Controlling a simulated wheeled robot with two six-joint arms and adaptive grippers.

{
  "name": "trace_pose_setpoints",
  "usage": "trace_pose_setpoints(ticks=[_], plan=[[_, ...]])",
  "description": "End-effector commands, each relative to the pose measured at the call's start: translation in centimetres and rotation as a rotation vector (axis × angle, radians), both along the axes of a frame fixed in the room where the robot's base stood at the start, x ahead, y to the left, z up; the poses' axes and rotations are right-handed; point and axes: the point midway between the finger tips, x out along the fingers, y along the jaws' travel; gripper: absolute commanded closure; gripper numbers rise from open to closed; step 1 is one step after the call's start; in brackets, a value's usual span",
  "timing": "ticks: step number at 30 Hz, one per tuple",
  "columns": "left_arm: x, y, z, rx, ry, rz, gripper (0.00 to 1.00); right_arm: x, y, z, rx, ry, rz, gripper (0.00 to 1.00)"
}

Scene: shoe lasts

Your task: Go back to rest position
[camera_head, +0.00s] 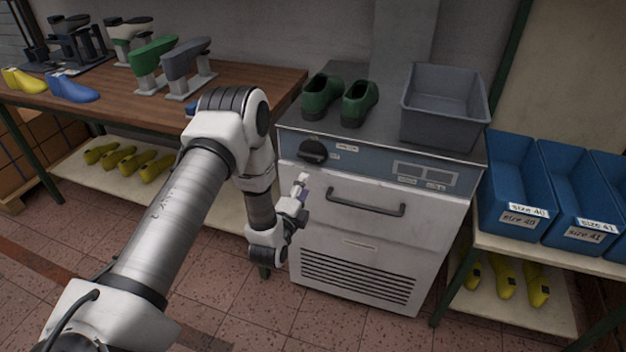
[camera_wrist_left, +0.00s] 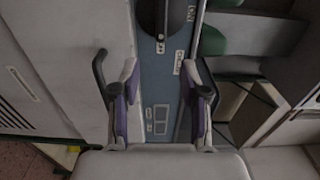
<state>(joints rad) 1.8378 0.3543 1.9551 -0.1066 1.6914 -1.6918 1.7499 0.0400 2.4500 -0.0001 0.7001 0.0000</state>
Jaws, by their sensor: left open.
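My left arm comes in from the left in the head view, bent downward at the elbow. My left gripper (camera_head: 302,197) is in front of the white machine (camera_head: 350,225), near its upper left edge. In the left wrist view its two purple-padded fingers (camera_wrist_left: 161,105) stand apart with nothing between them. Behind them are the machine's blue control panel, its dark knob (camera_wrist_left: 176,15) and its door handle (camera_wrist_left: 100,75). My right gripper does not show in either view.
Two green shoes (camera_head: 322,97) and a grey bin (camera_head: 445,108) stand on the machine. A wooden bench (camera_head: 250,80) with lasts and stands is at the left. Blue bins (camera_head: 515,185) stand on a right-hand shelf. Yellow lasts lie on lower shelves. Tiled floor shows in front.

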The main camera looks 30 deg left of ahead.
Motion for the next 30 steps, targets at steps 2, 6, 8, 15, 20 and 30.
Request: trace_pose_setpoints(ticks=[2, 6, 8, 15, 20, 30], plan=[[0.0, 0.0, 0.0, 0.000, 0.000, 0.000, 0.55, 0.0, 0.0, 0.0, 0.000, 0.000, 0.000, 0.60], [0.0, 0.0, -0.1, 0.000, 0.002, -0.001, 0.55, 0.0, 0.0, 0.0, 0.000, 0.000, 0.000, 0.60], [0.0, -0.7, -0.4, 0.004, 0.009, -0.015, 0.55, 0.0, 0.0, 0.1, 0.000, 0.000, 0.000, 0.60], [-7.3, -9.7, -9.0, -0.208, 0.403, -0.138, 0.55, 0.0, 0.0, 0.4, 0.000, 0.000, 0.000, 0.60], [-19.7, -13.7, -15.8, -0.704, 0.849, 0.096, 0.55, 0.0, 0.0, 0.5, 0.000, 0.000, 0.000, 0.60], [-35.2, -14.4, -17.4, -1.326, 1.030, 1.052, 0.55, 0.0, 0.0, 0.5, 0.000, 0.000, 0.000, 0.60]])
